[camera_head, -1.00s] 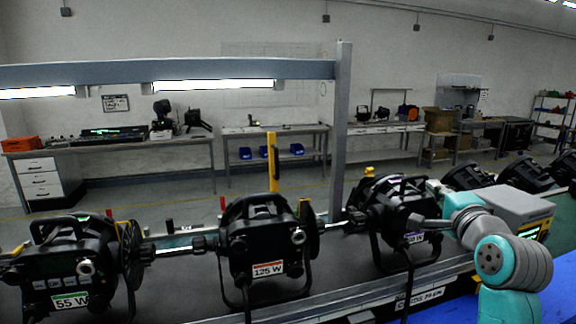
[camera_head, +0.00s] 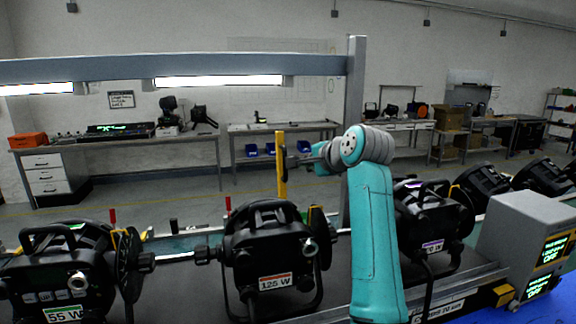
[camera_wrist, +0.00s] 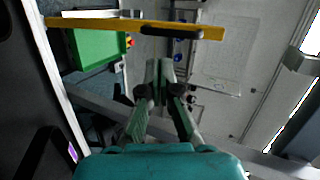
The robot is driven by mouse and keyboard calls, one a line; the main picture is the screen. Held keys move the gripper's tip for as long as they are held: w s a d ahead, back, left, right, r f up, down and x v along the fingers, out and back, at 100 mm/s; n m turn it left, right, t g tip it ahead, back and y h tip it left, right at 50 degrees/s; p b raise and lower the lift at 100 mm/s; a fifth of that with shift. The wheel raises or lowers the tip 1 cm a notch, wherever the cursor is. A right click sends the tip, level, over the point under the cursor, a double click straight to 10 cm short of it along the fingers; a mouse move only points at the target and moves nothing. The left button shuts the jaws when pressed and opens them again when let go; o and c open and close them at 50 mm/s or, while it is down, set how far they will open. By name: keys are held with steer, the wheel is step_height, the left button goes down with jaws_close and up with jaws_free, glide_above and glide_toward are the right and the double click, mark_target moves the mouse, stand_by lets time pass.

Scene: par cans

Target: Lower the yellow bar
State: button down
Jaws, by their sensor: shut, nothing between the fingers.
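The yellow bar (camera_head: 281,170) stands upright behind the middle lamp in the head view. In the wrist view the yellow bar (camera_wrist: 90,23) runs across the top, with a dark grip (camera_wrist: 158,31) on it. My gripper (camera_wrist: 160,66) is shut and empty, with its tips just below the dark grip in that picture. In the head view my gripper (camera_head: 300,160) is raised just right of the bar, pointing left at its upper half. I cannot tell whether it touches the bar.
Black lamps stand along the bench, including the 125 W lamp (camera_head: 275,250) and the 55 W lamp (camera_head: 55,270). A grey post (camera_head: 356,80) rises behind my arm. A grey box with green displays (camera_head: 530,235) is at right. A green tray (camera_wrist: 100,48) shows in the wrist view.

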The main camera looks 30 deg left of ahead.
steer(key=r+x, duration=0.1)
steer(key=x, duration=0.8)
steer(key=shift+w+a, duration=0.35)
steer(key=shift+a, duration=0.05)
steer(key=shift+f, duration=0.1)
